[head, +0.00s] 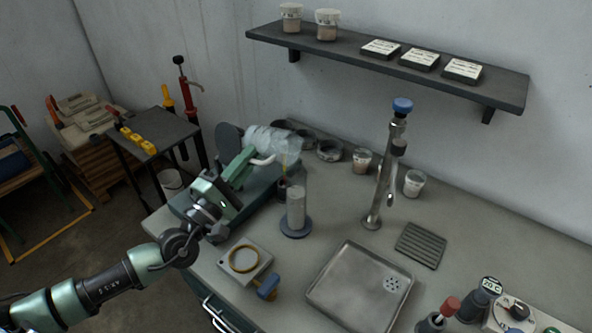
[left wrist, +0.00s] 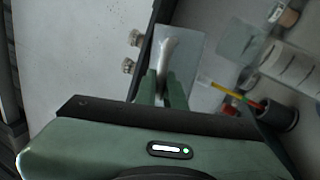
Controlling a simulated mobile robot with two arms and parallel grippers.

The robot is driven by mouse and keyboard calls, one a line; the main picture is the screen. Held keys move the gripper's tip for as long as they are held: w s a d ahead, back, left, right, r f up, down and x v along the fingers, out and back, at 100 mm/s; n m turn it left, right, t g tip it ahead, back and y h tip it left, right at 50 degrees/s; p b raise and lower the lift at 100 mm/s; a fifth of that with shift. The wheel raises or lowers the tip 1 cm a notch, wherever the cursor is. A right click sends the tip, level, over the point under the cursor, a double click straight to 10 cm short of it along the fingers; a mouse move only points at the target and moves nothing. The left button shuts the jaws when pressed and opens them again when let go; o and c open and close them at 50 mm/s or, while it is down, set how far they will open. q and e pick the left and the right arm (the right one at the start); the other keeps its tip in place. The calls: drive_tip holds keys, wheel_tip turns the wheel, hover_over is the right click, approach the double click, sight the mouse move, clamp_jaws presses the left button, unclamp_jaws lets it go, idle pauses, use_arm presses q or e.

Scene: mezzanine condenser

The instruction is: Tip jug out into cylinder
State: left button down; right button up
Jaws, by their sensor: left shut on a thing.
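The clear jug (head: 272,143) is held up over the bench, tilted well over onto its side, with its far end to the right. My left gripper (head: 243,166) is shut on its pale handle (head: 262,160); in the left wrist view the handle (left wrist: 168,58) sits between the green fingers (left wrist: 163,92). The grey cylinder (head: 296,208) stands upright on a dark round base (head: 296,230), lower than the jug's right end and apart from it. I cannot make out any liquid or stream. My right gripper is not in view.
A dark cup (left wrist: 278,117) with pens stands close behind the cylinder. A tall metal tap (head: 386,165) rises to the right, behind a steel tray (head: 358,290). A small block with a yellow ring (head: 244,260) is at the front. A shelf (head: 400,65) hangs above.

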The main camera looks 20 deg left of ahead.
use_arm(q)
drive_tip(key=shift+d+r+m+h+p, duration=0.25)
drive_tip(key=shift+r+m+h+p, duration=0.2)
drive_tip(key=shift+m, duration=0.55)
idle(1.4)
drive_tip(key=shift+a+f+n+y+b, duration=0.25)
drive_tip(key=shift+f+n+y+b, duration=0.1)
drive_tip(key=shift+f+n+b, duration=0.5)
drive_tip(key=n, duration=0.1)
drive_tip(key=a+n, duration=0.1)
drive_tip(key=n+y, duration=0.1)
drive_tip(key=shift+w+a+f+t, duration=0.1)
drive_tip(key=shift+w+a+t, duration=0.1)
drive_tip(key=shift+w+t, duration=0.1)
wheel_tip(320, 180, down, 8)
drive_tip(key=w+a+n+g+y, duration=0.1)
drive_tip(key=a+n+g+y, duration=0.1)
drive_tip(key=n, duration=1.3)
drive_tip(key=shift+a+g+y, duration=0.3)
drive_tip(key=shift+a+g, duration=0.15)
drive_tip(key=shift+g, duration=0.15)
